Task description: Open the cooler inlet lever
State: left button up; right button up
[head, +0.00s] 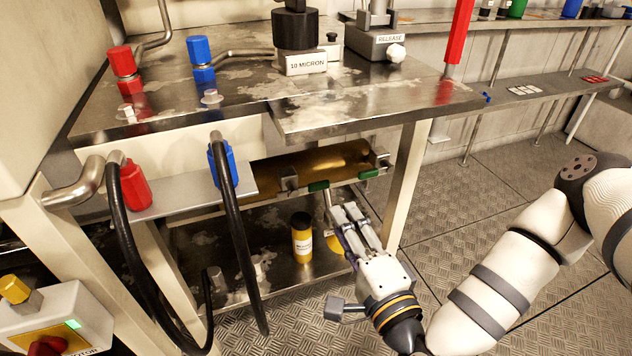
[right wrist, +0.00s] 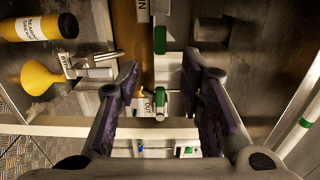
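The cooler is a brass cylinder (head: 335,160) under the bench top; it also shows in the right wrist view (right wrist: 142,70). Two green levers sit on its near side. In the right wrist view, one lever (right wrist: 160,40) is near an IN label (right wrist: 143,10), the other (right wrist: 161,98) beside an OUT label (right wrist: 148,103). In the head view they appear as a left one (head: 318,186) and a right one (head: 369,174). My right gripper (head: 341,212) is open just below the cooler; its fingers (right wrist: 161,72) spread either side of the lever line, holding nothing. My left gripper is out of view.
A yellow bottle (head: 301,238) and yellow funnel (head: 334,242) stand on the lower shelf. A metal lever (right wrist: 97,58) with a partly readable label is left of my fingers. The bench leg (head: 406,180) is right of my gripper. Black hoses (head: 236,230) hang at left.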

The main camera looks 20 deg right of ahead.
aim_at(321, 188)
jog(key=w, duration=0.3)
jog(key=w+b, duration=0.1)
jog(key=w, duration=0.6)
jog(key=shift+w+a+b, duration=0.3)
jog(key=shift+b, duration=0.1)
jog(key=shift+w, duration=0.5)
grip_shut()
